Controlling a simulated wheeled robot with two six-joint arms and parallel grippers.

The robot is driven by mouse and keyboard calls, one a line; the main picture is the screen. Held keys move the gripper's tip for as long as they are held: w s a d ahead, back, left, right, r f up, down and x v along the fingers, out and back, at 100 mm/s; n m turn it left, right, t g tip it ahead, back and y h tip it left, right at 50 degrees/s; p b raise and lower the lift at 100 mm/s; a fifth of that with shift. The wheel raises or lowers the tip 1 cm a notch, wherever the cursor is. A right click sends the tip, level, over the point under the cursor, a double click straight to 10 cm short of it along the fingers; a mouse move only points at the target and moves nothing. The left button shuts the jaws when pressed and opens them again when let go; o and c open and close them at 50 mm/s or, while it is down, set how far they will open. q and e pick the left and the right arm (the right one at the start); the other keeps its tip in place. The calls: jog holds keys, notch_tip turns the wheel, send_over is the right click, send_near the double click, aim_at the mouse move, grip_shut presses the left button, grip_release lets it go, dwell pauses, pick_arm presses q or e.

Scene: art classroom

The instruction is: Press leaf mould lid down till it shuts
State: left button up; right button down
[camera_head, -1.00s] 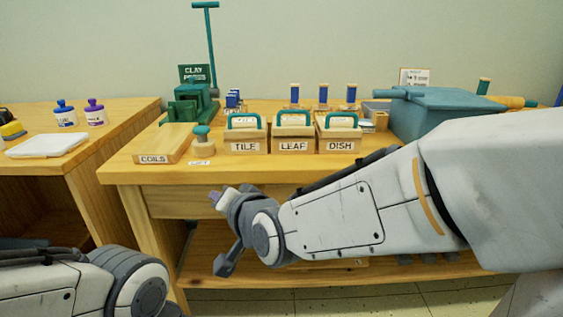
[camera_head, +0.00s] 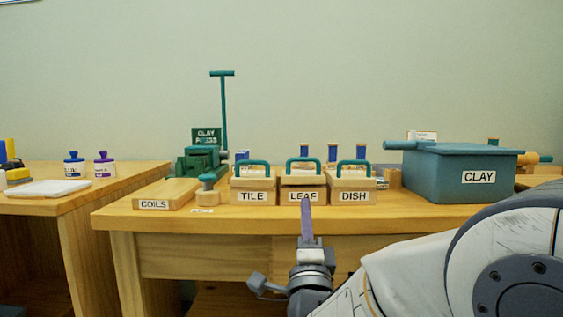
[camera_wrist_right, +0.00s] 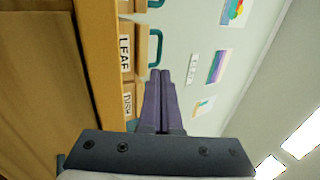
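The leaf mould (camera_head: 289,197) is a light wooden box labelled LEAF, between the TILE mould (camera_head: 235,197) and the DISH mould (camera_head: 372,196). Its lid (camera_head: 303,179) has a teal arched handle (camera_head: 304,161). I cannot tell whether the lid is fully down. In the right wrist view, turned sideways, the leaf mould (camera_wrist_right: 125,68) shows with its handle. My right gripper (camera_head: 306,210) points up in front of the leaf mould, overlapping its label in the picture, apparently apart from it. Its purple fingers (camera_wrist_right: 163,75) are together with nothing between them. My left gripper is out of view.
The moulds stand near the front edge of the wooden table (camera_head: 250,218). A COILS board (camera_head: 166,193) and a stamp (camera_head: 208,190) lie left, with a green clay press (camera_head: 200,160) behind. A teal CLAY bin (camera_head: 440,175) stands right. Blue-topped pieces stand behind the moulds.

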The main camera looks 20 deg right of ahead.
aim_at(302, 161)
jog(key=p+x, duration=0.9)
jog(key=x, duration=0.2)
jog(key=shift+r+p, duration=0.25)
jog(key=shift+p, duration=0.15)
pick_arm(q)
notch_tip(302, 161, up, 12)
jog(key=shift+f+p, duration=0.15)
jog(key=shift+p, duration=0.2)
pick_arm(e)
jog(key=shift+w+d+r, duration=0.1)
jog(key=shift+w+d, duration=0.05)
jog(key=shift+w, duration=0.4)
